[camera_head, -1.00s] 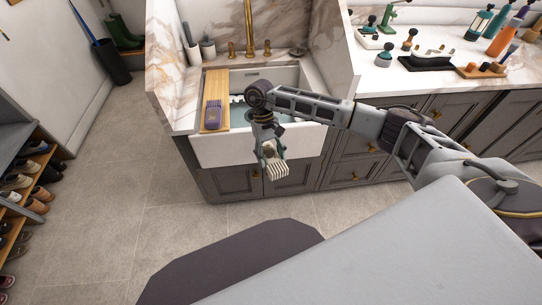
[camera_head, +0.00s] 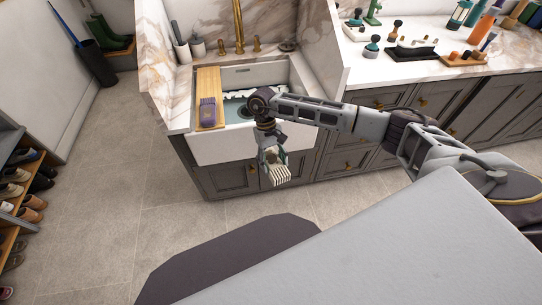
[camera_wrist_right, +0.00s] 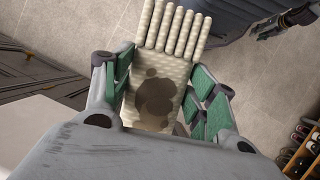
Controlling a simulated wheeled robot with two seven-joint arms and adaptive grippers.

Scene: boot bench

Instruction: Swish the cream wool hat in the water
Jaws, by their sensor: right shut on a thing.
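The cream wool hat (camera_head: 281,177) hangs in my right gripper (camera_head: 272,158), in front of the sink's front wall and outside the basin. In the right wrist view the hat (camera_wrist_right: 158,85) has brown wet-looking stains and a ribbed end that splays into several strips. The green-padded fingers of the right gripper (camera_wrist_right: 157,98) are shut on it from both sides. The white sink (camera_head: 225,148) holds greyish-teal water (camera_head: 236,110) with white foam at its edge; my right arm hides part of the basin.
A wooden board (camera_head: 208,82) lies across the sink's left side with a purple brush (camera_head: 207,112) on it. A brass tap (camera_head: 238,35) stands behind. Grey cabinets (camera_head: 231,180) are below. A shoe rack (camera_head: 12,200) stands at the left; the floor between is clear.

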